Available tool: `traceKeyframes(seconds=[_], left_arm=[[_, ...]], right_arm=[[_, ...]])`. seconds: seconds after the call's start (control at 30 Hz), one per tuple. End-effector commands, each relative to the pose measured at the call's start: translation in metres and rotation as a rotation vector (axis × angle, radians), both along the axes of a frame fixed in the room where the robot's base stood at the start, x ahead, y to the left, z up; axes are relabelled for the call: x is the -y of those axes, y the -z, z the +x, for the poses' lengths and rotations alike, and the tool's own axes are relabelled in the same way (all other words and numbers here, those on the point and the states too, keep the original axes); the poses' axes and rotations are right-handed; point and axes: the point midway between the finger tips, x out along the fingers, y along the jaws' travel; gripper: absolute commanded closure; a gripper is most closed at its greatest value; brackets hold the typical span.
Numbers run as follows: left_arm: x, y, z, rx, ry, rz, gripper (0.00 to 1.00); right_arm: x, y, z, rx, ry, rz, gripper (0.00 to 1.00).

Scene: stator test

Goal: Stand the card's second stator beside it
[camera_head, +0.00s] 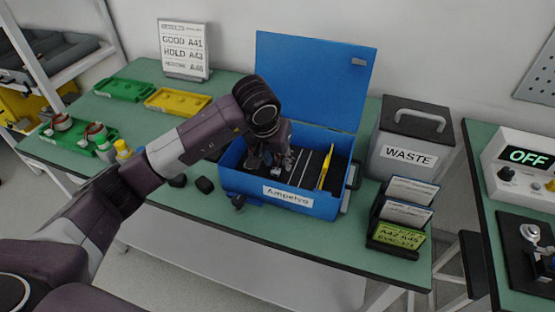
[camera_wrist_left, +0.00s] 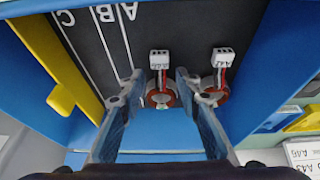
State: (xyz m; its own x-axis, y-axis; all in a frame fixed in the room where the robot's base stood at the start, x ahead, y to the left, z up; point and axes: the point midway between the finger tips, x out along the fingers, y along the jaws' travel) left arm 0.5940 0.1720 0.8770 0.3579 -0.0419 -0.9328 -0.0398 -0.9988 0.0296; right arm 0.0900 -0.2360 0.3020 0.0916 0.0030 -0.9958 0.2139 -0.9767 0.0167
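The blue case (camera_head: 284,205) labelled Ampelva stands open on the green table. My left gripper (camera_head: 265,158) reaches down inside its left part. In the left wrist view two copper-coloured stators with white connectors stand on the dark case floor: one stator (camera_wrist_left: 161,98) lies between the open fingers of my left gripper (camera_wrist_left: 158,92), and the other stator (camera_wrist_left: 219,92) is just right of the right finger. I see no clear grip. The green-yellow card (camera_head: 398,238), reading A42 A45, stands in the black rack at right. My right gripper is out of view.
More stators (camera_head: 96,133) stand on a green tray at far left. Empty-looking green (camera_head: 123,89) and yellow (camera_head: 177,101) trays lie behind. A results sign (camera_head: 184,48) stands at the back.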

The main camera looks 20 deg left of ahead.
Motion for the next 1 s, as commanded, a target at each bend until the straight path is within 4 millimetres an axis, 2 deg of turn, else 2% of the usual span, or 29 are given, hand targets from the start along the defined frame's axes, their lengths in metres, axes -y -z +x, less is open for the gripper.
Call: traceKeyframes(seconds=[0.17,0.27,0.37,0.7,0.83,1.0], left_arm=[[0.0,0.0,-0.001,-0.001,0.0,0.0,0.69],[0.0,-0.007,-0.002,0.001,0.001,-0.001,0.69],[-0.001,-0.021,-0.006,0.004,0.002,0.001,0.69],[-0.004,-0.087,-0.032,0.004,0.0,0.001,0.69],[-0.005,-0.103,-0.038,0.003,0.0,0.001,0.69],[-0.005,-0.112,-0.043,0.001,0.001,0.0,0.69]], right_arm=[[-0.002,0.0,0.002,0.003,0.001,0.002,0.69],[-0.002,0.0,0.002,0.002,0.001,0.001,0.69],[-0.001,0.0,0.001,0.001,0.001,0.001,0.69],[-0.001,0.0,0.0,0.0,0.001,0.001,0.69],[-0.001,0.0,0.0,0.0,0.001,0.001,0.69],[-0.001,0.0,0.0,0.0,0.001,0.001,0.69]])
